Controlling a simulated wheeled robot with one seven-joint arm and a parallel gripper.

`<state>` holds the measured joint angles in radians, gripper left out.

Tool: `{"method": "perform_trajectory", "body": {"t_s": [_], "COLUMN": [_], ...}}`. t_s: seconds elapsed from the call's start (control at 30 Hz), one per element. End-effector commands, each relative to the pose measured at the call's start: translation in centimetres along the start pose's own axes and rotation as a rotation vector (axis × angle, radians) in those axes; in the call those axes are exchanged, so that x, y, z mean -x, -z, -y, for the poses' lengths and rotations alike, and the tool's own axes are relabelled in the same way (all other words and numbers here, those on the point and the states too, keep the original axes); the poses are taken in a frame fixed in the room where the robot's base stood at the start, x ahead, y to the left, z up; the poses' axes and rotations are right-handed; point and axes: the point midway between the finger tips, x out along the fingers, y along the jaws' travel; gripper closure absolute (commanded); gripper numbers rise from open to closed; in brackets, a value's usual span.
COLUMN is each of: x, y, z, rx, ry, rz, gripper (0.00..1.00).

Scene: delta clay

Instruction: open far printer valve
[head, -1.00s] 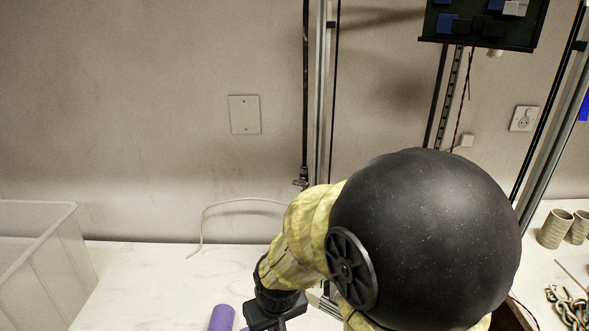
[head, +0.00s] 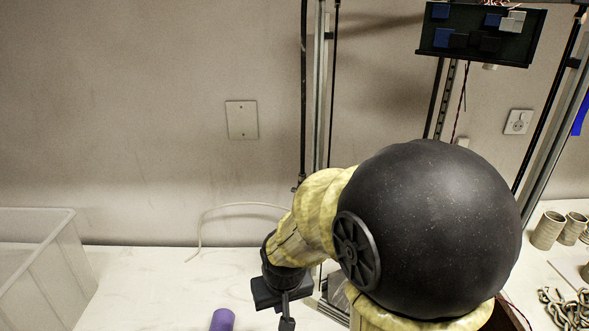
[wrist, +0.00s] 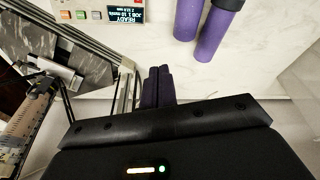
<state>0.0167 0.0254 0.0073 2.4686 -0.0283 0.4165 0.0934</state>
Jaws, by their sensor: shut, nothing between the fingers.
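A small dark fitting that looks like a valve (head: 298,184) sits low on the thin black vertical tube at the back of the printer frame in the head view. Its handle is too small to read as open or closed. My gripper (head: 287,318) points down in front of the frame, below and apart from this fitting. In the wrist view my gripper (wrist: 158,86) shows its dark fingers together, with nothing between them. I cannot make out the valve in the wrist view. My arm's large black joint hides much of the printer's lower part in the head view.
Purple cylinders (wrist: 213,32) lie on the white counter beside my gripper; one shows in the head view (head: 222,320). A clear bin (head: 45,262) stands at left. A control panel (wrist: 100,10) has a lit display. Beige cups (head: 548,230) and a chain (head: 565,308) are at right.

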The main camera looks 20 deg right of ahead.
Motion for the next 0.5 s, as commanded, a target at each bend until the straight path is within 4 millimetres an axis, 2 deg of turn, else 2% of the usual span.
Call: {"method": "perform_trajectory", "body": {"t_s": [0.03,0.27,0.5], "x": [2.7,10.3,18.5], "y": [1.8,8.5,14.9], "z": [-0.2,-1.6,-4.0], "rx": [-0.028,-0.196,-0.391], "ry": [-0.006,-0.046,-0.099], "rz": [-0.003,-0.008,-0.021], "gripper": [1.00,1.00,1.00]}}
